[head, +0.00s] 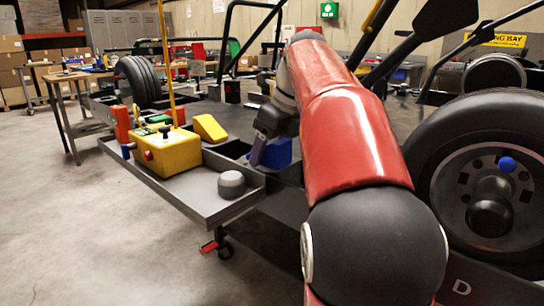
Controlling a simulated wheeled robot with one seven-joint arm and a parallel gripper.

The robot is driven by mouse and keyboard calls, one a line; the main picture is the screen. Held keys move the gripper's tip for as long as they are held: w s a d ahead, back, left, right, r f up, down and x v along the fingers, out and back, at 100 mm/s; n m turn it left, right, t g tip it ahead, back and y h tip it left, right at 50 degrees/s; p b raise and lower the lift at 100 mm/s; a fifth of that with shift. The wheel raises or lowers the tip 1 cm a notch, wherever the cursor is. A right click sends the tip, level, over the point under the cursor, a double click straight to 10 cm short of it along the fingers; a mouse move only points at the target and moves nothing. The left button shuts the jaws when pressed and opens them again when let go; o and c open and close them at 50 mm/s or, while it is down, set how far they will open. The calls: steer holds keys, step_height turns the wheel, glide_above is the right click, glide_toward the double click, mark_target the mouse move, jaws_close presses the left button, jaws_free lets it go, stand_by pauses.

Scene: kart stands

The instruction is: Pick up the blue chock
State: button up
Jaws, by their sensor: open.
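The blue chock (283,151) sits at the right part of the grey tray-like stand, partly hidden behind my gripper and red arm. Only part of its blue surface shows. My gripper (255,160) points down at the chock's left side, close in front of it in this view. A dark finger shows, and the jaws are open. I cannot tell whether a finger touches the chock, or whether the chock lies between the fingers.
A large wheel (487,180) stands at right. The floor at left is clear.

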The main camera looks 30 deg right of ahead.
steer(key=shift+c, duration=0.3)
steer(key=c, duration=1)
steer(key=shift+r, duration=0.25)
steer(key=shift+c, duration=0.3)
